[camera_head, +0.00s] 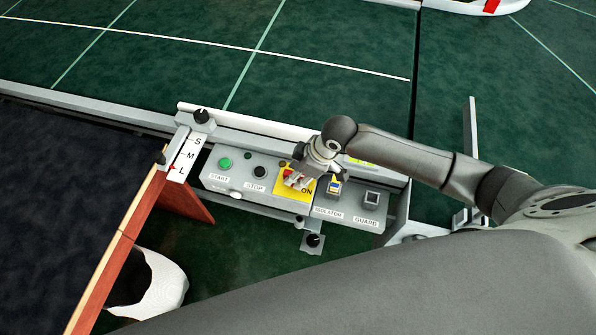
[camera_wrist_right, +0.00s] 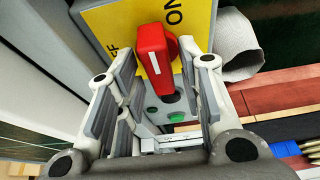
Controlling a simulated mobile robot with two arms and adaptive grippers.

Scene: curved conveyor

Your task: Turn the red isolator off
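The red isolator (camera_wrist_right: 154,58) is a rotary handle with a white stripe on a yellow plate (camera_wrist_right: 105,18), marked ON at the right and a partly hidden OFF at the left in the wrist view. In the head view the isolator (camera_head: 288,172) is partly covered by my right gripper (camera_head: 299,181). In the wrist view my right gripper (camera_wrist_right: 163,78) is open, with its fingers apart on either side of the red handle. Gaps show beside the handle; I cannot tell whether either finger touches it. My left gripper is not in view.
The grey control box (camera_head: 213,182) also carries a green START button (camera_head: 225,163), a black STOP button (camera_head: 260,172) and a GUARD switch (camera_head: 371,197). A guide with an S-M-L scale (camera_head: 182,160) stands at its left. A white rounded object (camera_head: 165,290) lies lower left.

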